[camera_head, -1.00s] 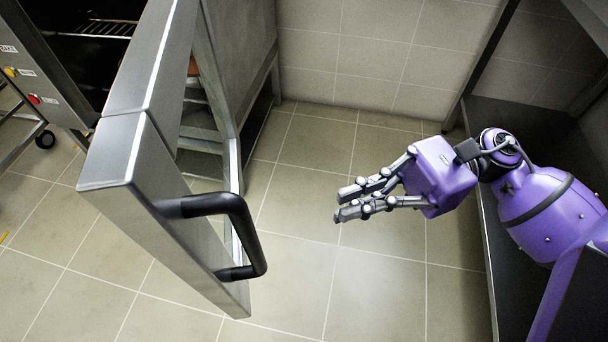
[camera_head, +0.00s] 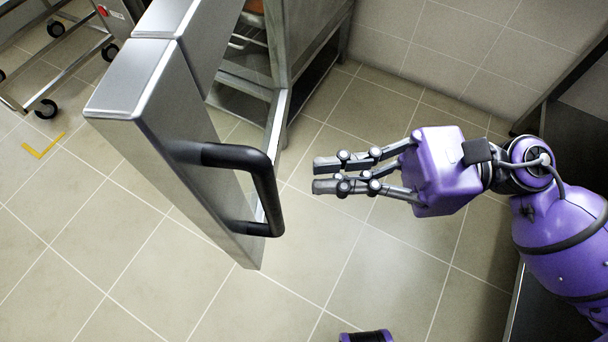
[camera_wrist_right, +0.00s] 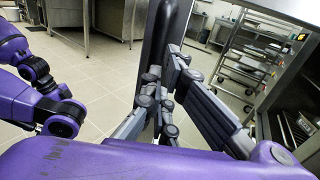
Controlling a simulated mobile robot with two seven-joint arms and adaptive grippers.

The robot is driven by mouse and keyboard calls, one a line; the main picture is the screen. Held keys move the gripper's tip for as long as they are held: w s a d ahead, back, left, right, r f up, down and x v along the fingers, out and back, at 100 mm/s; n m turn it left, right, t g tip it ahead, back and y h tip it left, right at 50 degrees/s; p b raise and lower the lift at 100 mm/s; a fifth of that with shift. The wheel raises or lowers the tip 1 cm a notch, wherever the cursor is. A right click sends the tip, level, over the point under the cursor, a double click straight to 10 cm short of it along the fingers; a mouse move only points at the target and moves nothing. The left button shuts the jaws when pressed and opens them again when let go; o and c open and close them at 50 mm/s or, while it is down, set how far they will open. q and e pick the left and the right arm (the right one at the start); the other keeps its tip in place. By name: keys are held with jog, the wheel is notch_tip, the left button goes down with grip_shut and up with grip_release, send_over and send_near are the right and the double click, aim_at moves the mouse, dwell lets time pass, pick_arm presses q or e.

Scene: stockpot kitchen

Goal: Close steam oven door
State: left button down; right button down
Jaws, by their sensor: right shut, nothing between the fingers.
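The steam oven door (camera_head: 190,140) stands open in the head view, a thick steel slab seen from above and edge-on. Its black bar handle (camera_head: 262,185) is on the side facing right. My right gripper (camera_head: 315,176) is shut and empty, to the right of the handle with a gap between them. In the right wrist view the fingers (camera_wrist_right: 165,100) point toward a dark upright bar, probably the handle (camera_wrist_right: 160,45). The oven's body (camera_head: 310,40) is behind the door, with a rack inside. Of my left arm, only a purple part at the bottom edge of the head view may show; its gripper does not.
A wheeled steel trolley (camera_head: 62,62) stands at the upper left. A dark steel counter (camera_head: 572,130) is at the right, beside my right arm. The tiled floor (camera_head: 400,270) is clear between door and counter. A yellow floor mark (camera_head: 43,147) lies at left.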

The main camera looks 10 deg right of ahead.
jog(key=shift+w+a, duration=0.1)
jog(key=shift+a, duration=1.7)
